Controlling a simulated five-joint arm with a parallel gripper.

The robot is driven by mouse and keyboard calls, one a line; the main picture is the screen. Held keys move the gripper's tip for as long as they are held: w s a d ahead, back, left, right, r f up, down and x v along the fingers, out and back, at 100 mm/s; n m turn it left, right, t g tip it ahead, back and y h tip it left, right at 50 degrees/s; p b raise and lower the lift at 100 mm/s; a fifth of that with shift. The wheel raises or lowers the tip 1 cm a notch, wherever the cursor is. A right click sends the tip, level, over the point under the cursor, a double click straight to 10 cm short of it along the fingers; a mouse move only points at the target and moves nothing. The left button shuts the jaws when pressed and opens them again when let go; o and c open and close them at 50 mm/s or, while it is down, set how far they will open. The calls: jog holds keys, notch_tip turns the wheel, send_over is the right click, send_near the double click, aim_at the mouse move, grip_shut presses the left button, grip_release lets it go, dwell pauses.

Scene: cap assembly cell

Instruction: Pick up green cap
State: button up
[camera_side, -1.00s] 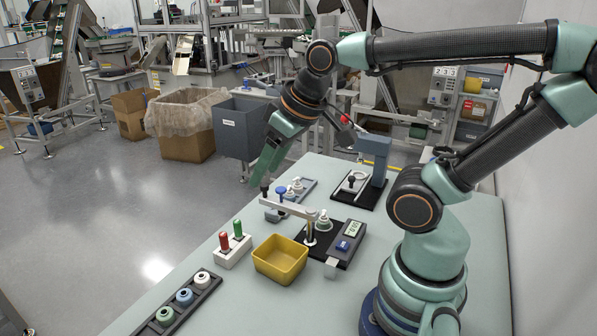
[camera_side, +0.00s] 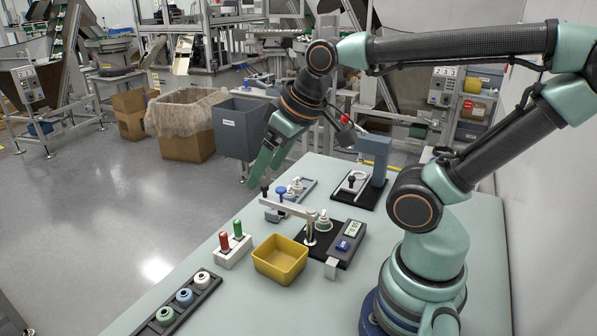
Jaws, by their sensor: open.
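A green cap (camera_side: 165,315) sits in the near slot of a dark rack (camera_side: 207,290) at the lower left, at the front of the table. A blue cap (camera_side: 184,296) and a white cap (camera_side: 202,278) sit in the same rack. My gripper (camera_side: 262,178) hangs above the far left edge of the table, well beyond the rack and higher. Its two green fingers are spread, with nothing seen between them.
A white block (camera_side: 233,259) with red and green handles and a yellow bin (camera_side: 280,272) stand right of the rack. A clamp arm (camera_side: 288,208) on a fixture with a display (camera_side: 352,230) stands beyond.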

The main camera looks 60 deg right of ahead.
jog(key=m+g, duration=0.6)
jog(key=m, duration=0.9)
send_over(324, 215)
jog(key=d, duration=0.2)
notch_tip(324, 215, down, 12)
jog(key=r, duration=0.1)
jog(key=f, duration=1.2)
jog(key=shift+w+a+f, duration=0.15)
jog(key=shift+w+a, duration=0.05)
jog(key=shift+w, duration=0.15)
jog(key=c, duration=1)
